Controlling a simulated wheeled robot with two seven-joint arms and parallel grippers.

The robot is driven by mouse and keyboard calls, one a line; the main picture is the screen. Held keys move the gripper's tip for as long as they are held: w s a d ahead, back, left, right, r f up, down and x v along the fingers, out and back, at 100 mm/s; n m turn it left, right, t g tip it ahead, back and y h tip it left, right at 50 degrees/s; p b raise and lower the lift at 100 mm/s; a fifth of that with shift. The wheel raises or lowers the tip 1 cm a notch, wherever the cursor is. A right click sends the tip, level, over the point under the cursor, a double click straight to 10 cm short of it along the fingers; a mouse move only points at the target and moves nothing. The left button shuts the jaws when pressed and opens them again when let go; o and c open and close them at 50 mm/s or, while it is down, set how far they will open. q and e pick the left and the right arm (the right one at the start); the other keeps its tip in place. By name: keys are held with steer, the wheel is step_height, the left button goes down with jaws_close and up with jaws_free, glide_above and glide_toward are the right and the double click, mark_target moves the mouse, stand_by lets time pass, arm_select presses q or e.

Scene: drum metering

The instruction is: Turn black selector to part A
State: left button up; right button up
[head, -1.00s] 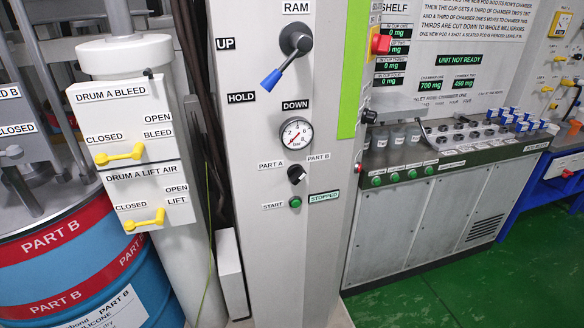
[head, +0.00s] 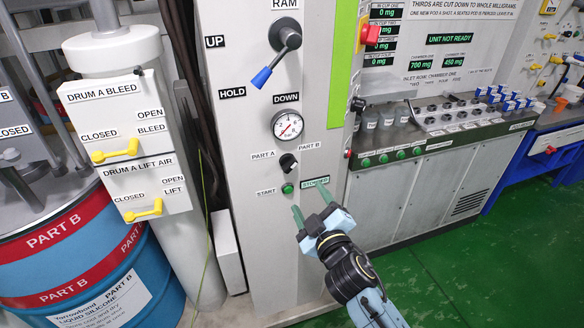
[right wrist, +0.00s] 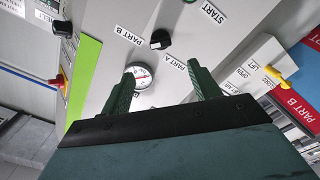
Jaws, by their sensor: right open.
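The black selector (head: 288,162) is on the grey column front, between the PART A label (head: 263,155) and the PART B label (head: 310,146). Which label it points to is too small to tell surely. It also shows in the right wrist view (right wrist: 160,39), beyond the fingers and clear of them. My right gripper (head: 311,203) is open and empty, with two green fingers, below and right of the selector in the head view. It also shows in the right wrist view (right wrist: 160,75). My left gripper is not in view.
Below the selector are the green START button (head: 287,188) and the STOPPED display (head: 315,183), near the fingers. Above are the pressure gauge (head: 287,126) and the blue-tipped ram lever (head: 272,60). Yellow-handled valves (head: 115,151) are at left. Green floor (head: 440,265) is clear at right.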

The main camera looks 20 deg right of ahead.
mark_target(291, 169)
steer(key=w, duration=1.2)
steer(key=shift+w+a+f, duration=0.1)
steer(key=shift+w+a, duration=0.15)
steer(key=shift+w, duration=0.15)
steer(key=c, duration=1)
